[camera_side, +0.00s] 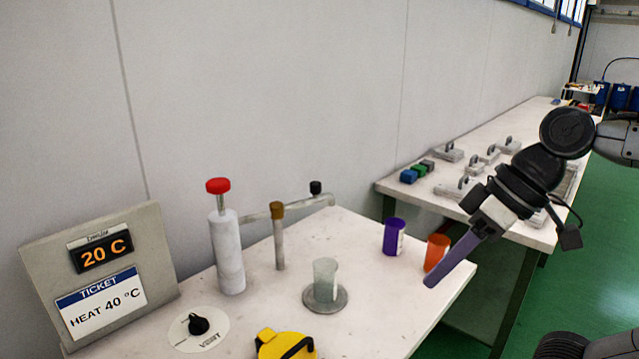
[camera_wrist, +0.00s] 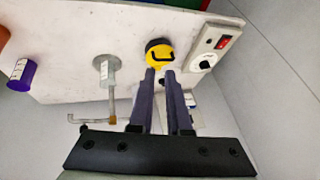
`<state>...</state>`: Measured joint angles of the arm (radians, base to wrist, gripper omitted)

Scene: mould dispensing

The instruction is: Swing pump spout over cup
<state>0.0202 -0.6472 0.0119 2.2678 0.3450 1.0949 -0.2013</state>
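The pump (camera_side: 229,255) is a white cylinder with a red knob, standing at the back of the near table. Its grey spout arm (camera_side: 300,204) runs right past a brown-capped post (camera_side: 279,240) to a black knob (camera_side: 315,187). The arm also shows in the wrist view (camera_wrist: 90,120). A translucent grey cup (camera_side: 325,280) stands upright on a round disc (camera_side: 335,305), in front of the arm; it also shows in the wrist view (camera_wrist: 107,64). The arm's right end is behind the cup, not above it. My gripper (camera_wrist: 159,75) is open and empty, raised right of the cup.
A purple cup (camera_side: 394,237) and an orange cup (camera_side: 437,250) stand on the table's right. A yellow object with a black handle (camera_side: 285,345) and a dial (camera_side: 198,327) are at the front. A display (camera_side: 104,249) reads 20 C; its ticket reads HEAT 40 °C.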

